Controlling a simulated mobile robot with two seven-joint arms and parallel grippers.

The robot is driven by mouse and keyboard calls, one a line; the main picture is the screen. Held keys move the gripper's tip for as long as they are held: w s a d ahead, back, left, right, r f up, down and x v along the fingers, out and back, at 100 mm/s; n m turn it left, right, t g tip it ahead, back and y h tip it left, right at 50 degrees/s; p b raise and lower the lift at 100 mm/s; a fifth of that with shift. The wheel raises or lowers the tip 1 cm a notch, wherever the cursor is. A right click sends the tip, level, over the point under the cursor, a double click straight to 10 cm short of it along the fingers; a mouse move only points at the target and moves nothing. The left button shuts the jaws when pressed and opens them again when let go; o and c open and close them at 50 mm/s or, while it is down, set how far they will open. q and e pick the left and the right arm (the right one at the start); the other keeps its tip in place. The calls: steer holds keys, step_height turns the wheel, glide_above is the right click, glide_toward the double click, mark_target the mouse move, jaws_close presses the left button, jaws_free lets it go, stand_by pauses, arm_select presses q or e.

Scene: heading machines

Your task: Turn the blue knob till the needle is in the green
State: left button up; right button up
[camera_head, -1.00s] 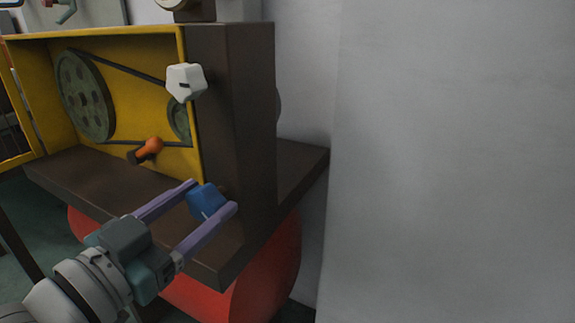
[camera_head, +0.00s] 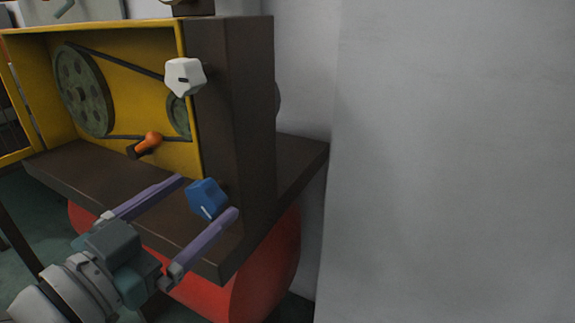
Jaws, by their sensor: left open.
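The blue knob (camera_head: 206,198) sits low on the front of the machine's brown upright, with a white mark on its face. My left gripper (camera_head: 209,194) is open, its two lilac fingers spread wide. One finger ends to the left of the knob and the other just below and right of it. A clear gap shows on the left side; whether the right finger touches the knob I cannot tell. A round fitting (camera_head: 192,7) at the top edge is cut off, so I see no needle or green zone. My right gripper is not in view.
A white knob (camera_head: 185,77) is higher on the same upright (camera_head: 235,110). An orange-tipped lever (camera_head: 149,142) sticks out left of it. Belt wheels (camera_head: 84,92) stand in the open yellow housing. The brown ledge (camera_head: 100,185) lies above a red tank (camera_head: 265,270). A grey wall fills the right.

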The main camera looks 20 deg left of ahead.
arm_select(q)
steer(key=s, duration=0.8)
steer(key=shift+s+a+p, duration=0.35)
steer(key=shift+p, duration=0.1)
steer(key=s+d+r+n+g+p, duration=0.1)
steer(key=s+d+r+g+p, duration=0.15)
steer(key=r+g+p, duration=0.45)
steer(key=s+d+r+g+y+p, duration=0.1)
steer(key=s+d+r+g+p, duration=0.2)
steer(key=r+p, duration=0.7)
steer(key=s+d+r+n+g+p, duration=0.1)
steer(key=s+r+g+p, duration=0.4)
steer(key=p, duration=0.5)
step_height(320, 180, up, 36)
steer(key=p, duration=3.5)
steer(key=shift+w+r+t+p, duration=0.2)
steer(key=shift+w+t+p, duration=0.1)
steer(key=shift+w, duration=0.15)
steer(key=shift+a, duration=0.1)
